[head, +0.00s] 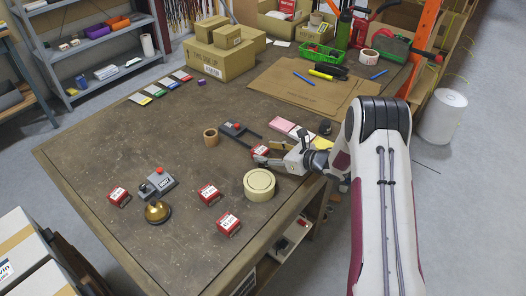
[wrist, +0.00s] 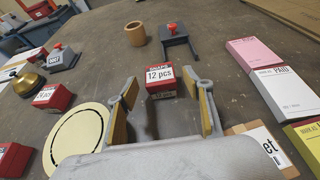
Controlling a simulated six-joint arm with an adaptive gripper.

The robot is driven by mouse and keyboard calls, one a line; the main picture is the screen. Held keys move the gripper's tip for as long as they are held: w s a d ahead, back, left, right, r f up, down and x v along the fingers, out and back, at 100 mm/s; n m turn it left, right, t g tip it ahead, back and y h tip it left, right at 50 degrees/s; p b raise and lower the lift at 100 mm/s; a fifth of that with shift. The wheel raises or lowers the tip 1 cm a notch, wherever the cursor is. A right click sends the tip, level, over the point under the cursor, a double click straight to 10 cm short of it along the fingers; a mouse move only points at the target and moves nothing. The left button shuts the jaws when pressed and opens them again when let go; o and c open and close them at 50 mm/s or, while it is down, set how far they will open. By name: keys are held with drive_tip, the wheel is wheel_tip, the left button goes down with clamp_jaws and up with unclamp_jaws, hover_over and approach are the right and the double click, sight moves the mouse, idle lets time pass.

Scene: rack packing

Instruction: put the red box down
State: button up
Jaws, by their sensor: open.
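A red box (head: 260,149) with a white label sits on the brown table, just in front of a dark grey two-pronged stand with a red knob (head: 233,128). In the wrist view the red box (wrist: 160,77) reads "12 pcs" and appears upright. My gripper (head: 268,157) is low over the table. In the wrist view its fingers (wrist: 163,92) are spread, with the box just ahead of and between their tips, and a gap shows on each side. The box's underside is hidden.
Other red boxes stand at the front left, one (head: 209,194) near a cream tape roll (head: 258,185). A brass bell (head: 157,212) and a grey stamp device (head: 156,183) are further left. Pink and white card pads (head: 285,127) lie behind my gripper. The table's left middle is clear.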

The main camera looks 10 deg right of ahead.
drive_tip(key=v, duration=0.8)
drive_tip(key=shift+s+d+r, duration=0.15)
drive_tip(key=shift+s+d, duration=0.05)
idle(0.3)
